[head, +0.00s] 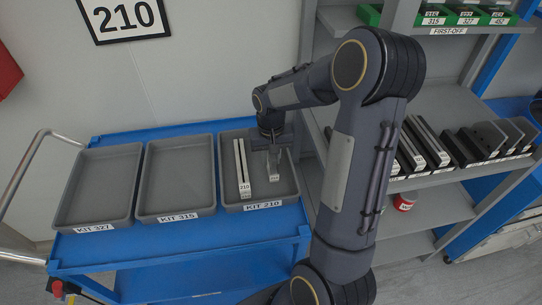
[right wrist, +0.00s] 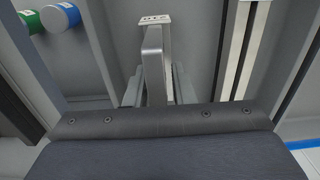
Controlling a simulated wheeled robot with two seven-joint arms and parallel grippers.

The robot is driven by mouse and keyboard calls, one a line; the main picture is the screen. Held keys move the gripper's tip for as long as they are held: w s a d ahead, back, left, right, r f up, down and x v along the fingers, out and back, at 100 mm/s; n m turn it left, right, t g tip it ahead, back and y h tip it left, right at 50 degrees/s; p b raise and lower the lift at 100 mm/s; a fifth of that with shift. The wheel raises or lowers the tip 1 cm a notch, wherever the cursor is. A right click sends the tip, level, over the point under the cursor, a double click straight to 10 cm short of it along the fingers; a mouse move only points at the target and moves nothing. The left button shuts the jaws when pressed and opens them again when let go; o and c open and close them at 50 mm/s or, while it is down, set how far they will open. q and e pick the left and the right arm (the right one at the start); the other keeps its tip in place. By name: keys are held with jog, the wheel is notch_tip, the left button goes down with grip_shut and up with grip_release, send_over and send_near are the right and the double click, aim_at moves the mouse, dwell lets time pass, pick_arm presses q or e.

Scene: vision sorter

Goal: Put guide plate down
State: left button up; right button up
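My right gripper (head: 272,147) points down into the grey KIT 210 tray (head: 262,206) in the head view. It is shut on a light metal guide plate (head: 274,176), which stands on edge at the tray floor or just above it; I cannot tell which. In the right wrist view the guide plate (right wrist: 154,50) sits between the two fingers (right wrist: 158,88), with its marked end facing up. A long light part labelled 210 (head: 242,170) stands left of it in the same tray, apart from it. My left gripper is out of view.
The KIT 315 tray (head: 175,217) and KIT 327 tray (head: 95,228) are empty, left on the blue cart (head: 190,236). A grey shelf (head: 440,178) with several dark and light plates and a red can (head: 404,201) stands at right.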

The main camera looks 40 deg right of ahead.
jog(key=shift+o, duration=0.8)
jog(key=shift+r, duration=0.35)
notch_tip(320, 180, up, 10)
jog(key=shift+r, duration=0.2)
jog(key=shift+s+a+r, duration=0.1)
jog(key=shift+r, duration=0.55)
jog(key=s+a+n+t+y, duration=0.3)
jog(key=s+a+n+t, duration=0.1)
jog(key=s+a, duration=1.1)
jog(key=s+t, duration=0.1)
jog(key=s, duration=0.2)
jog(key=shift+a+t+y, duration=0.15)
jog(key=shift+t+y, duration=0.15)
jog(key=shift+y, duration=0.1)
